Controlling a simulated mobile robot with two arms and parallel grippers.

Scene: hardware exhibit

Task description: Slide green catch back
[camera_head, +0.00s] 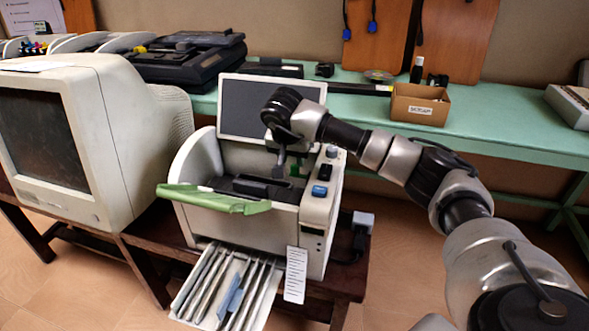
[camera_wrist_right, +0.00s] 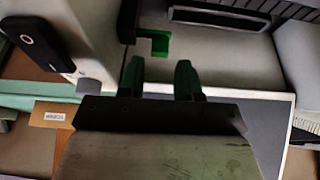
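The green catch (camera_wrist_right: 160,43) is a small bright green piece in a dark slot inside the grey machine, at the top middle of the right wrist view. In the head view the green catch (camera_head: 295,170) shows partly behind my right gripper (camera_head: 289,162), which reaches down into the machine from the right. In the wrist view my right gripper (camera_wrist_right: 159,66) has its two dark fingers apart with nothing between them. The catch lies just beyond the fingertips, nearer the left finger; contact cannot be told. My left gripper is out of view.
A tray of slats (camera_head: 226,286) juts out below. An old monitor (camera_head: 75,140) stands close on the left. A cardboard box (camera_head: 419,104) sits on the green bench.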

